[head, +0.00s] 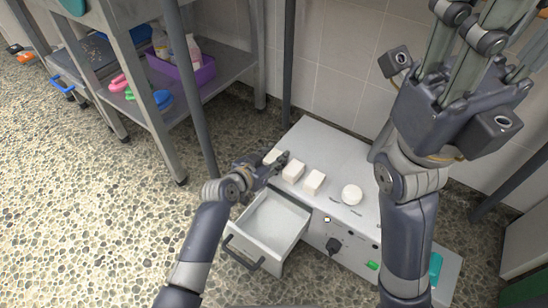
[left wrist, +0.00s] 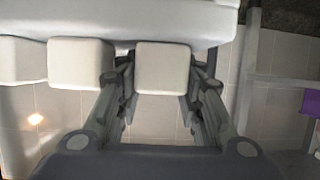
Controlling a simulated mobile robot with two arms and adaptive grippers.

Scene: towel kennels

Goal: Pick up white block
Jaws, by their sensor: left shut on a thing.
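Three white blocks stand in a row on the grey cabinet (head: 335,155). The leftmost white block (head: 272,156) is between the fingers of my left gripper (head: 274,167), which is shut on it. In the left wrist view this block (left wrist: 163,68) sits between the two fingertips (left wrist: 160,78). I cannot tell whether it is clear of the cabinet top. The middle block (head: 293,171) and the right block (head: 314,182) stand beside it, apart from the gripper. My right gripper (head: 470,75) is raised at the upper right; its fingertips are cut off or unclear.
A round white thing (head: 351,194) lies right of the blocks. An open drawer (head: 268,222) juts out below my left gripper. A metal shelf unit with a purple bin (head: 185,68) stands at the left.

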